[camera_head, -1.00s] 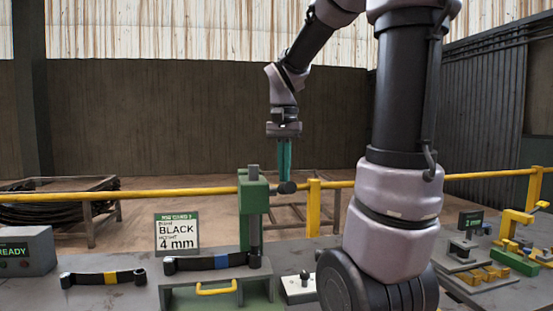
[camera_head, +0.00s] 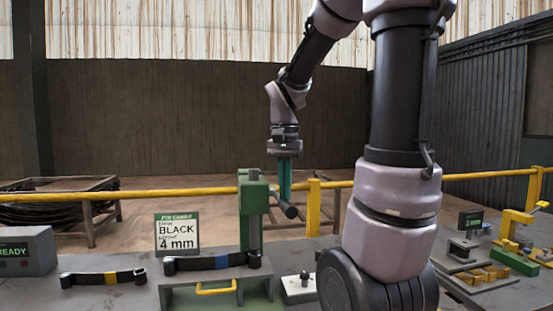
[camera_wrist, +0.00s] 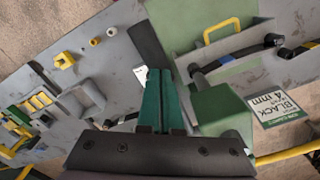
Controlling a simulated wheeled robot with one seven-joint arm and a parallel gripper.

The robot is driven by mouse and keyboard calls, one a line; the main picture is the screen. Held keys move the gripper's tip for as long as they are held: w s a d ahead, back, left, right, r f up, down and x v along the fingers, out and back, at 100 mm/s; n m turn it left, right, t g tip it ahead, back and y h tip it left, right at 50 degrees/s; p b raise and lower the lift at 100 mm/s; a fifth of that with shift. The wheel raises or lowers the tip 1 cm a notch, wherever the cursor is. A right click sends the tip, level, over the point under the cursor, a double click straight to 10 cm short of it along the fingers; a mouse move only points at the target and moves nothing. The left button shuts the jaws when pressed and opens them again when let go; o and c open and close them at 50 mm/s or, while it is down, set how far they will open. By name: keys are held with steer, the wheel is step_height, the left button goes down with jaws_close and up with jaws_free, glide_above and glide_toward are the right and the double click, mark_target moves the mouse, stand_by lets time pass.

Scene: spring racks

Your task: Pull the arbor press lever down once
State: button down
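The green arbor press (camera_head: 253,213) stands upright at the bench's middle. Exact contact with the lever is hard to see.
A dark strip with a blue band (camera_head: 212,262) lies on the press's green base (camera_head: 180,297). Another strip with a yellow band (camera_head: 103,278) lies left. A job card (camera_head: 177,234) reads BLACK, 4 mm. A yellow rail (camera_head: 150,194) runs behind. Fixtures (camera_head: 480,270) stand right.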

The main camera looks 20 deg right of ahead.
steer(key=shift+s+f, duration=0.1)
steer(key=shift+f, duration=0.75)
steer(key=shift+f, duration=1.45)
